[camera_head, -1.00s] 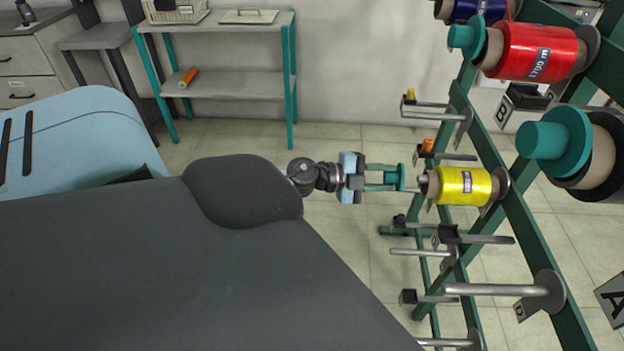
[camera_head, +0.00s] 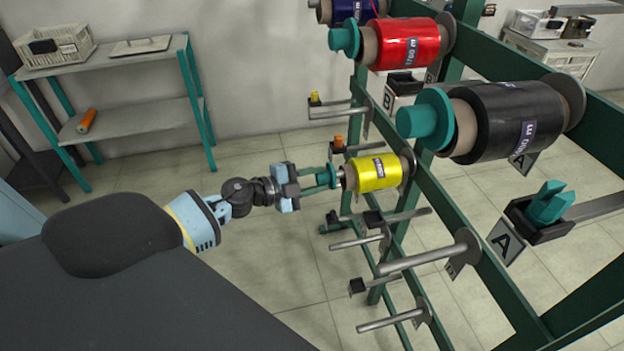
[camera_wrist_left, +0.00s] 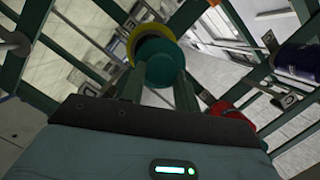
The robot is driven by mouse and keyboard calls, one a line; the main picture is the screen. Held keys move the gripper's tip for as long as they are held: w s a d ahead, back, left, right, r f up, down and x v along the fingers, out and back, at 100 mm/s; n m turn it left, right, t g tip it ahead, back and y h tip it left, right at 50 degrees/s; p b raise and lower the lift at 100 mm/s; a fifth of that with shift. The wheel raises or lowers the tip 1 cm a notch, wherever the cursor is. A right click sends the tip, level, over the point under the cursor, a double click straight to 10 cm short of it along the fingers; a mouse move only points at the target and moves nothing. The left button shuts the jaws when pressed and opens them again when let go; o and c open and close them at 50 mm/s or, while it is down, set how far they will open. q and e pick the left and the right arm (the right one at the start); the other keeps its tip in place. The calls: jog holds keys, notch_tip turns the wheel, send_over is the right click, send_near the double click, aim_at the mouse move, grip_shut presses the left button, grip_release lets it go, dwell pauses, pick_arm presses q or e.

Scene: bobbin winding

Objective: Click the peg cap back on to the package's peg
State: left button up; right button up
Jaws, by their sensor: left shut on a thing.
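My left gripper (camera_head: 328,178) is shut on a teal peg cap (camera_head: 334,175), held level in front of the yellow package (camera_head: 379,174). The package sits on a peg (camera_head: 348,178) of the green rack, and the peg's grey end points at the cap. In the head view the cap is very close to the peg's end; I cannot tell whether they touch. In the left wrist view the cap (camera_wrist_left: 158,64) lies between the fingers, with the yellow package (camera_wrist_left: 137,38) behind it, hiding the peg. My right gripper is not in view.
The green rack (camera_head: 444,205) carries a red package (camera_head: 409,43) and a black package (camera_head: 512,120), both with teal caps, above and right. Bare pegs (camera_head: 425,254) stick out below. A shelf (camera_head: 140,117) stands at the back left. Open floor lies between.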

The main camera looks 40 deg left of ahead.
pick_arm(q)
jog(key=shift+w+d, duration=0.35)
jog(key=shift+w, duration=0.1)
jog(key=shift+w+d, duration=0.25)
jog(key=shift+d, duration=0.05)
jog(key=o, duration=1.2)
jog(key=shift+c, duration=0.2)
